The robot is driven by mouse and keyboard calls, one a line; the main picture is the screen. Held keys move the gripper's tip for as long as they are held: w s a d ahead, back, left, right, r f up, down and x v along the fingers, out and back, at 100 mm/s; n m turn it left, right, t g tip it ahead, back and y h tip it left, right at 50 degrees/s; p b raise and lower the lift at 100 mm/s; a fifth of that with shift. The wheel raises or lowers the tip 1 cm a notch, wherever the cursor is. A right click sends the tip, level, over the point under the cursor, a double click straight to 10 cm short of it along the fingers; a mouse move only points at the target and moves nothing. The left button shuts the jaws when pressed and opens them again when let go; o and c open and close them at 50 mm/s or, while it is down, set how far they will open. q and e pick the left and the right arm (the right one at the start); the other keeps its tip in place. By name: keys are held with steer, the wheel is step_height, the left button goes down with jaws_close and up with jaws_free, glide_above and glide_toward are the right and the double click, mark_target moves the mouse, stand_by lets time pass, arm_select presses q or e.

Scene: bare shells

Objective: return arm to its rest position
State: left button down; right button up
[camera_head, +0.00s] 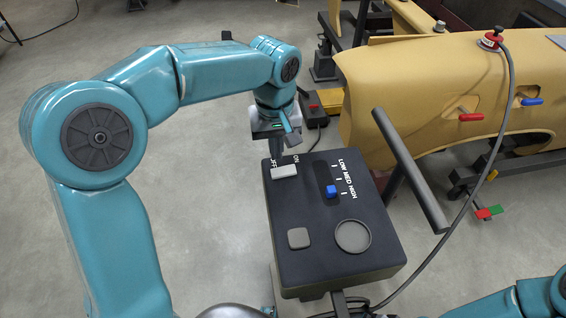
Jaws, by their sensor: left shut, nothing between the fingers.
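My left arm (140,90) is teal; it rises from the lower left and reaches across to the upper middle. Its gripper (278,149) points down, shut and empty, just beyond the far left edge of a black control box (325,265). I cannot tell whether its tips touch the box. Near it on the box top is a light grey switch (284,171) marked ON and OFF. A part of my right arm (510,303) shows at the bottom right corner; its gripper is out of view.
The box also has a blue slider (331,191) by LOW, MED, HIGH, a square grey button (299,238) and a round grey disc (352,236). A dark bar (410,170) stands right of it. A yellow shell (430,90) fills the upper right. A cable (495,150) hangs across.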

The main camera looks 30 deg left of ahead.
arm_select(q)
steer(key=shift+r+p, duration=0.35)
steer(key=shift+r, duration=0.45)
